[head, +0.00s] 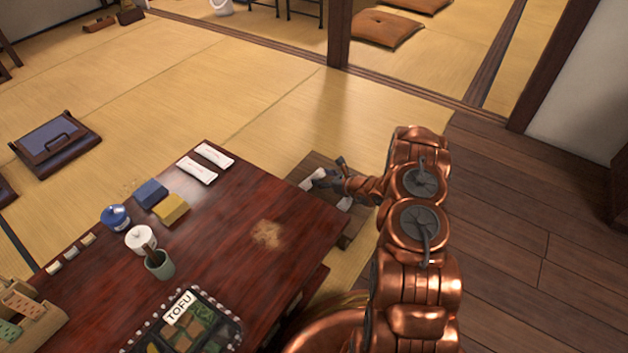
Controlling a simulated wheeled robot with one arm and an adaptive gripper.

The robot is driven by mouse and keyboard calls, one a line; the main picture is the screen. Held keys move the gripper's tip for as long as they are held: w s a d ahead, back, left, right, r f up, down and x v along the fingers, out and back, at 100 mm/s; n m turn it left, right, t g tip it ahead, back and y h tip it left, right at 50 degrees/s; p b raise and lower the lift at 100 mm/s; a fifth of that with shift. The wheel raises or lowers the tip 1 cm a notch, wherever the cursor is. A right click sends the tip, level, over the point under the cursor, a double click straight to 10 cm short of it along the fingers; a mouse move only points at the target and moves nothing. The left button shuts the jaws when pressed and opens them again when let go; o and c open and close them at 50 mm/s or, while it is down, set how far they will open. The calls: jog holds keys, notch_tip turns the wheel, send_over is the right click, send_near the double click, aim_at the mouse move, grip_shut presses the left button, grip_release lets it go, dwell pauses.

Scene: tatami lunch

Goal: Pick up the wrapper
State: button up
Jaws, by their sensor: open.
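A small white piece (314,178), which may be the wrapper, shows at the fingertips of my gripper (331,172), over a low brown wooden surface (316,163) just beyond the table's far right corner. My gripper is open and points left. The fingers partly cover the white piece, and I cannot tell whether they touch it. Another small white patch (345,203) shows just below my gripper. Two flat white packets (196,169) with print lie side by side near the far edge of the table.
The dark red table (215,240) carries a blue and a yellow block (170,208), a white pot (140,238), a green cup (159,265), a tofu tray (185,325) and a patch of crumbs (267,235). Tatami beyond is mostly clear. Cushions (388,28) lie far back.

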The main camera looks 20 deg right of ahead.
aim_at(315, 176)
jog(key=shift+w+a+f+b, duration=0.35)
jog(key=shift+w+f+b, duration=0.2)
jog(key=shift+w+f, duration=0.2)
jog(key=shift+b+x, duration=0.35)
jog(key=shift+x, duration=0.65)
jog(key=shift+r, duration=0.15)
jog(key=c, duration=0.8)
